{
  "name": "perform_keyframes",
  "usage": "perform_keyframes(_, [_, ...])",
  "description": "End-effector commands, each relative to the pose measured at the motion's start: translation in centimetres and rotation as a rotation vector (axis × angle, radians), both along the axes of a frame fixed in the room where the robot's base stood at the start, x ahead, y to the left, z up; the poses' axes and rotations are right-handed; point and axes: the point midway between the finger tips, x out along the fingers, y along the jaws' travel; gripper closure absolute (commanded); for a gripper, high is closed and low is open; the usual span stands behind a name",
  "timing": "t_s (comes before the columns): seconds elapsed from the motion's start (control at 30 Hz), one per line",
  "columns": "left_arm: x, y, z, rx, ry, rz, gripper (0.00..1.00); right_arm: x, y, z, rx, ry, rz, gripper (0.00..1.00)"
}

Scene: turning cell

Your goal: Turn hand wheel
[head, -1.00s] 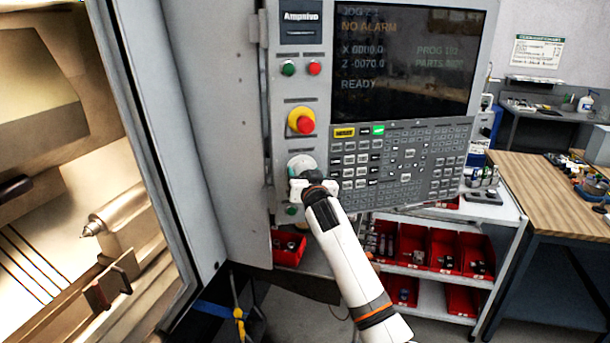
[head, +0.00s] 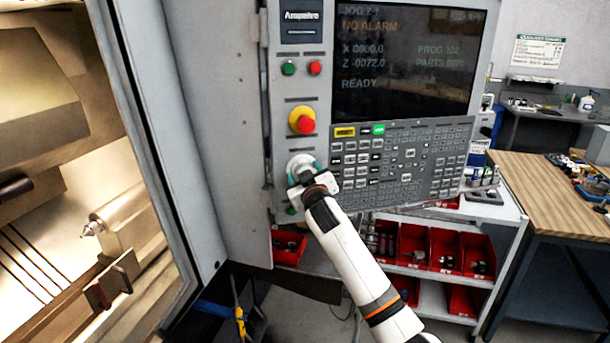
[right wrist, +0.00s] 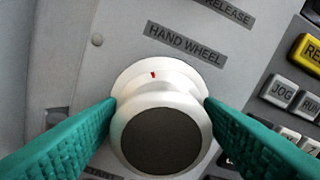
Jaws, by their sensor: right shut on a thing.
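The hand wheel (head: 300,162) is a round white knob on the machine's control panel (head: 283,120), below the emergency stop button. In the right wrist view the hand wheel (right wrist: 160,94) has a dark grey face, a red mark on its rim near the top, and a "HAND WHEEL" label above. My right gripper (head: 305,172) is at the knob. Its green fingers (right wrist: 160,112) are shut on the knob, one on each side. The screen (head: 405,60) reads JOG, NO ALARM, X 0000.0, Z -0072.0 and READY. My left gripper is not in view.
A red-on-yellow emergency stop (head: 303,121) and green and red buttons sit above the wheel. A keypad (head: 400,165) is to its right. The lathe's open work area (head: 70,200) is at left. Shelves with red bins (head: 412,243) and a wooden bench (head: 540,190) stand at right.

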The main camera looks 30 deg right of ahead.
Motion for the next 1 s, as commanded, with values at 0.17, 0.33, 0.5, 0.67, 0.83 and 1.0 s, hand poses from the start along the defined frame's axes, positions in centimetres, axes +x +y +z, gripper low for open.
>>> perform_keyframes(0.17, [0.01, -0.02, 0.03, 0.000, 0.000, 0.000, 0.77, 0.00, -0.04, 0.05, -0.163, 0.057, -0.001, 0.62])
perform_keyframes(0.33, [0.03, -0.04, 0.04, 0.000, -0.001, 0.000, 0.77, 0.02, -0.02, 0.00, -0.315, 0.111, -0.002, 0.62])
perform_keyframes(0.5, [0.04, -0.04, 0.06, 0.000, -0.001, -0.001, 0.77, 0.02, 0.01, -0.04, -0.468, 0.165, -0.003, 0.62])
perform_keyframes(0.67, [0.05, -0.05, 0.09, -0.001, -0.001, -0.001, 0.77, 0.03, 0.06, -0.10, -0.606, 0.214, -0.002, 0.62])
perform_keyframes(0.83, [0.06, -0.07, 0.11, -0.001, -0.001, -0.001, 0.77, 0.05, 0.09, -0.14, -0.737, 0.260, -0.001, 0.62])
perform_keyframes(1.0, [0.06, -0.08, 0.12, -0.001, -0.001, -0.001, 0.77, 0.06, 0.10, -0.13, -0.842, 0.296, -0.001, 0.62])
